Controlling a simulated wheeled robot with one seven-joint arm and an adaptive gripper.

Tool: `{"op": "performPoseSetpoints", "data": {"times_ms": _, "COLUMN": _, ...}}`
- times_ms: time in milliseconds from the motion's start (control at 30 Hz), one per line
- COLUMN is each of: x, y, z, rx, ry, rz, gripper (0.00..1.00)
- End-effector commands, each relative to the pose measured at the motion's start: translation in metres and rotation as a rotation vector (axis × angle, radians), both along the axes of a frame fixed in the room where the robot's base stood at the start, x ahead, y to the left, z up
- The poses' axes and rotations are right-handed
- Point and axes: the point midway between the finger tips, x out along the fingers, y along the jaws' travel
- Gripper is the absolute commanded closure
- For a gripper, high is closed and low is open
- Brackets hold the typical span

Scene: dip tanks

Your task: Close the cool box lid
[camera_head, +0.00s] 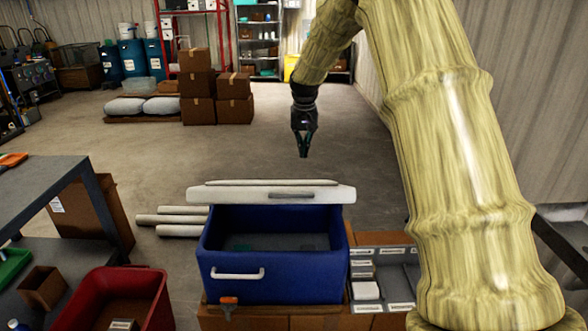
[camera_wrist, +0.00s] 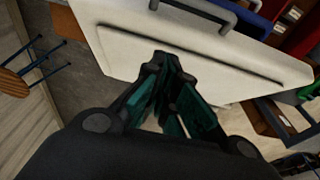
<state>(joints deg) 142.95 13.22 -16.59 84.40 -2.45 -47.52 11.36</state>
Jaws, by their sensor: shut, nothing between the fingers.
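The cool box (camera_head: 275,275) is blue with a white front handle (camera_head: 237,274) and stands on brown boxes in the head view. Its white lid (camera_head: 270,195) is raised at the back edge, so the box is open and its dark inside shows. My gripper (camera_head: 304,152) points down beyond and above the lid, a little right of the lid's middle. In the wrist view the gripper (camera_wrist: 165,85) is in front of the white lid (camera_wrist: 130,50), whose broad face and grey handle (camera_wrist: 205,12) show. The fingers are shut and empty. Whether they touch the lid cannot be told.
A red bin (camera_head: 125,300) stands at the front left, beside a grey table (camera_head: 40,185). White rolls (camera_head: 178,220) lie left of the cool box. A sectioned tray (camera_head: 385,270) stands at its right. The floor behind is clear up to stacked cartons (camera_head: 235,98).

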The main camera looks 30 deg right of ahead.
Motion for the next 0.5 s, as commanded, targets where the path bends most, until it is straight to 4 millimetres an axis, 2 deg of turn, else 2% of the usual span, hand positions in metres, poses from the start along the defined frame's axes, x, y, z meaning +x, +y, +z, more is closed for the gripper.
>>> {"op": "performPoseSetpoints", "data": {"times_ms": 100, "x": -0.006, "y": -0.001, "z": 0.002, "rx": 0.0, "ry": -0.004, "rz": -0.002, "gripper": 1.0}}
{"op": "performPoseSetpoints", "data": {"times_ms": 233, "x": -0.012, "y": -0.006, "z": -0.008, "rx": 0.002, "ry": -0.007, "rz": -0.006, "gripper": 1.0}}
{"op": "performPoseSetpoints", "data": {"times_ms": 500, "x": 0.002, "y": -0.012, "z": -0.056, "rx": 0.0, "ry": 0.002, "rz": -0.008, "gripper": 1.0}}
